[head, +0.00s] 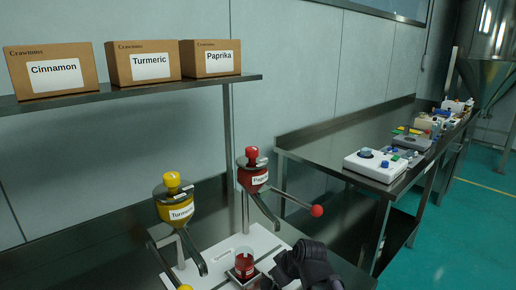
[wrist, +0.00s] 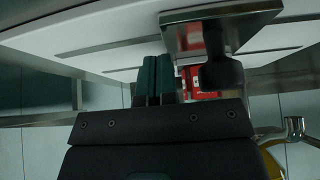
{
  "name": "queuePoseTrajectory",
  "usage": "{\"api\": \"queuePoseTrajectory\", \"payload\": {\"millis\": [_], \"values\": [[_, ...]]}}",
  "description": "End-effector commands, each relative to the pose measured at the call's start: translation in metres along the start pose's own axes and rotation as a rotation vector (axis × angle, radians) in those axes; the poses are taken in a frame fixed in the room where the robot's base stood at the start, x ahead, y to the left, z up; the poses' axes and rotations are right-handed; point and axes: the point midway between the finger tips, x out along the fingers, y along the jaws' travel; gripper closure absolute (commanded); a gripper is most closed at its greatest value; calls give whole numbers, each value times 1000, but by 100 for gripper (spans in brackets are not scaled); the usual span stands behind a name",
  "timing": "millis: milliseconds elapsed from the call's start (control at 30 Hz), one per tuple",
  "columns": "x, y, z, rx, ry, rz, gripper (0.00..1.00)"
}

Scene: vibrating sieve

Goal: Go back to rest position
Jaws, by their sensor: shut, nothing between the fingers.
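My gripper (head: 298,262) is a dark shape at the lower middle of the head view, right of a container with red contents (head: 244,264). In the wrist view its two dark green fingers (wrist: 158,80) are together and hold nothing. The wrist view is tilted and shows a metal plate (wrist: 245,17) and a red part (wrist: 192,75) close beyond the fingers. Whether the gripper touches anything there I cannot tell.
A yellow Turmeric dispenser (head: 177,205) and a red Paprika dispenser (head: 253,173) with a red-knobbed lever (head: 316,210) stand near my gripper. Cinnamon (head: 54,73), Turmeric (head: 144,64) and Paprika (head: 210,59) boxes sit on a shelf (head: 130,93). A side table (head: 330,138) holds several devices.

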Motion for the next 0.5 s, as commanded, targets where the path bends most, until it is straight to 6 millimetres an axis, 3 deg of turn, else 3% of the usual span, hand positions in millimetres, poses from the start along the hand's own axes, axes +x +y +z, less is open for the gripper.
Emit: {"api": "queuePoseTrajectory", "payload": {"millis": [167,233,367,500], "values": [[-1,0,0,2,-2,0,100],[-18,1,1,41,-35,2,100],[-86,9,17,266,-217,37,100],[-153,16,48,563,-436,135,100]]}}
